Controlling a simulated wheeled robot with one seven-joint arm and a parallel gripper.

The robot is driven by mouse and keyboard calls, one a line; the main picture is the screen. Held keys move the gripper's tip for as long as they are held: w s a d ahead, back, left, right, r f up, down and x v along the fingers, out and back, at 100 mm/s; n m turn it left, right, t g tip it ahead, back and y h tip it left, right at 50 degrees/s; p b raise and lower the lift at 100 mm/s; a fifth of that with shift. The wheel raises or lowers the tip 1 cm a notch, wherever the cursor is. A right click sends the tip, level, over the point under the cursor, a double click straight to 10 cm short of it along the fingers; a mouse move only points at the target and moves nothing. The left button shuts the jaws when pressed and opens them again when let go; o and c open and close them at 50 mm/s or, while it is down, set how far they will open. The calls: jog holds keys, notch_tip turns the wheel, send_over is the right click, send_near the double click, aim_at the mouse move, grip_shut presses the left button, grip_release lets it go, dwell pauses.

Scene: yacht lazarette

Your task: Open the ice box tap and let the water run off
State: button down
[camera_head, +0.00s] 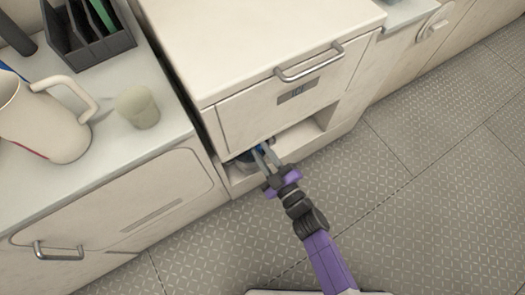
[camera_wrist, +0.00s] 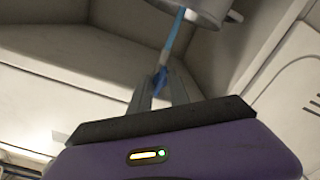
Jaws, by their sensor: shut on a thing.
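The ice box (camera_head: 290,92) is a cream cabinet front with a metal bar handle and a small label reading "ICE". Below it is an open recess (camera_head: 300,143). My gripper (camera_head: 262,150) reaches into the left part of this recess. In the wrist view my gripper (camera_wrist: 163,80) is shut on a slim blue piece (camera_wrist: 161,78), which looks like the tap's lever. A thin blue strip (camera_wrist: 177,35) runs up from it to a grey rounded body (camera_wrist: 205,8), cut off by the picture's top edge. The tap's outlet is hidden, and I see no water.
On the left counter (camera_head: 150,165) stand a cream jug (camera_head: 45,115), a pale green cup (camera_head: 138,107) and a dark divided holder (camera_head: 90,40). A cabinet door with a metal handle (camera_head: 58,251) is below. The patterned floor (camera_head: 420,190) at right is clear.

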jog(key=c, duration=1.2)
grip_release()
jog(key=shift+c, duration=0.2)
